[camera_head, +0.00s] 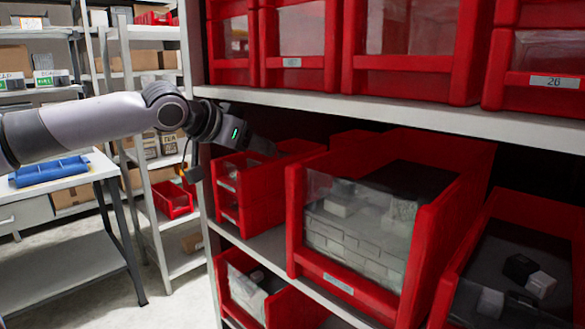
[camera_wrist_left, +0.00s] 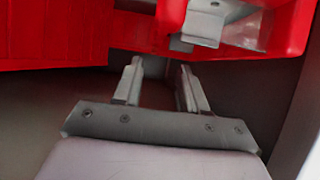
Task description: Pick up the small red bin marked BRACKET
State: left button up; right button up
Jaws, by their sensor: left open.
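My left gripper (camera_head: 262,145) reaches in beside the upper small bin, just under the shelf above. In the left wrist view the open fingers (camera_wrist_left: 158,76) point at the underside of a red bin (camera_wrist_left: 270,30) with a grey label holder. I cannot tell whether they touch it. My right gripper is not in view.
A large red bin (camera_head: 350,278) with a clear front and grey boxes stands right of the small bins. The upper shelf edge (camera_head: 350,108) is close above my left gripper. A grey upright post (camera_head: 209,190) stands left of the bins. More red bins sit below and right.

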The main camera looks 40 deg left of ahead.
aim_at(284, 158)
pick_arm(q)
jog(key=shift+w, duration=0.55)
jog(key=shift+d+f+x, duration=0.15)
jog(key=shift+d+x, duration=0.05)
jog(key=shift+x, duration=1)
jog(key=shift+d+f+x, duration=0.15)
jog(key=shift+d+x, duration=0.1)
jog(key=shift+x, duration=0.95)
jog(key=shift+w+f, duration=0.35)
jog(key=shift+w, duration=0.3)
grip_shut()
jog(key=shift+r, duration=0.15)
